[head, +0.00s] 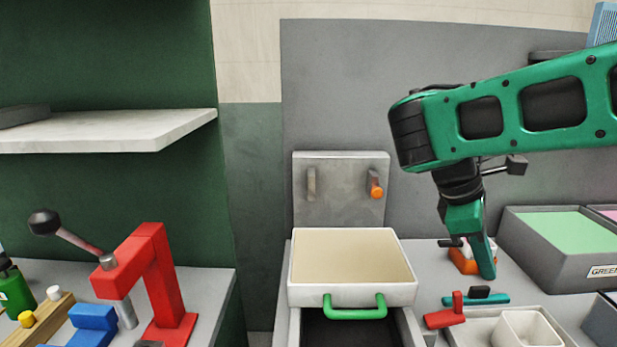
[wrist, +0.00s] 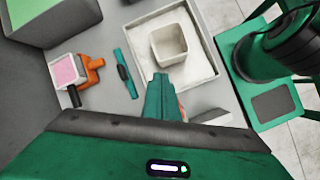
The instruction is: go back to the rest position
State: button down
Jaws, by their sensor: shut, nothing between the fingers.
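My gripper (head: 488,262) points down over the right-hand counter in the head view, at the end of my green arm. Its fingers are together with nothing between them; in the wrist view the closed fingertips (wrist: 161,78) lie over the near edge of a pale tray (wrist: 143,36). An orange press (wrist: 88,72) with a pink pad stands to the left in the wrist view. It also shows behind my gripper in the head view (head: 463,262), partly hidden.
A cream drawer box (head: 352,296) with a green handle stands in the middle. A red press (head: 150,255) is on the left counter, below a shelf (head: 110,133). A green-padded bin (head: 555,270) is at right. A teal tool (wrist: 126,73) and white cup (wrist: 169,50) lie near my gripper.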

jog(key=s+d+f+m+y, duration=0.3)
jog(key=s+d+f+m, duration=0.2)
jog(key=s+d+m, duration=0.45)
jog(key=s+a+f+m+t+y, duration=0.1)
jog(key=s+f+m+y, duration=0.1)
jog(key=s+f+m, duration=0.2)
jog(key=s+m, duration=0.3)
jog(key=m, duration=0.1)
jog(key=shift+f+y, duration=0.2)
jog(key=shift+y, duration=0.1)
jog(key=shift+w+f, duration=0.3)
jog(key=shift+w, duration=0.3)
